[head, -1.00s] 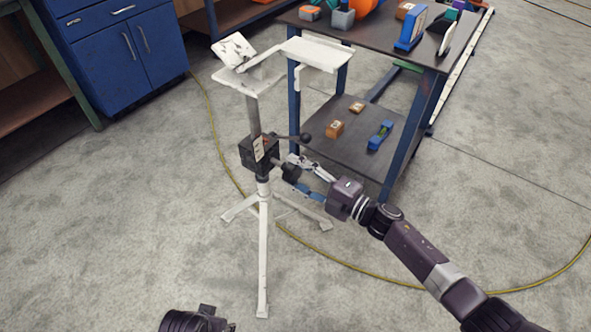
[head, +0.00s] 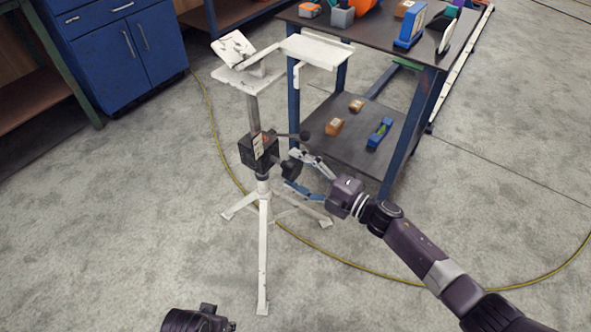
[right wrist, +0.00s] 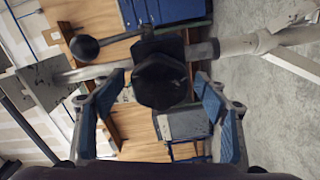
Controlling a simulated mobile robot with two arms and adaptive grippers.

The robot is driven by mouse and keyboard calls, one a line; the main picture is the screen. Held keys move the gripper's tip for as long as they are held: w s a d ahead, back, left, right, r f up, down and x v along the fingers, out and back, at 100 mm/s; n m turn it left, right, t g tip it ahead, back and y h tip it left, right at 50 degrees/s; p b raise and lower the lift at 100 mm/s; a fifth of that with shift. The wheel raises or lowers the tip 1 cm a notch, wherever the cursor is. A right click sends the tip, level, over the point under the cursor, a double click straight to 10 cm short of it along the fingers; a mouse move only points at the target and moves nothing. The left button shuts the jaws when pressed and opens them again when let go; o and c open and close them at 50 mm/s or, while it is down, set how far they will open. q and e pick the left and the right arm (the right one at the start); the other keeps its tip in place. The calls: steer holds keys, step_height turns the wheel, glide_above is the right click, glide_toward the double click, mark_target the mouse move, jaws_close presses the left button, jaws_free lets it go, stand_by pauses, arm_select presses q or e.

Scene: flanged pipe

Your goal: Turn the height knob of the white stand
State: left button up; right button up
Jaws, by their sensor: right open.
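The white stand (head: 264,250) stands upright on three legs, with a white tray top (head: 316,52). A black clamp box (head: 259,152) sits on its post. The black knob (head: 291,167) sticks out from the box's right side. In the right wrist view the knob (right wrist: 160,81) is a dark many-sided disc facing me. My right gripper (head: 295,171) is open at the knob, one finger above and one below it in the head view. In the right wrist view its blue-padded fingers (right wrist: 158,100) are on either side of the knob, with gaps visible.
A lever with a black ball end (head: 304,136) juts from the clamp box just above my right fingers. A blue-legged workbench (head: 340,140) with a loaded lower shelf stands close behind. A yellow cable (head: 340,263) lies on the floor. The floor in front is clear.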

steer(key=shift+s+d, duration=0.1)
steer(key=v, duration=1.1)
steer(key=shift+s+d, duration=0.2)
steer(key=shift+d, duration=0.1)
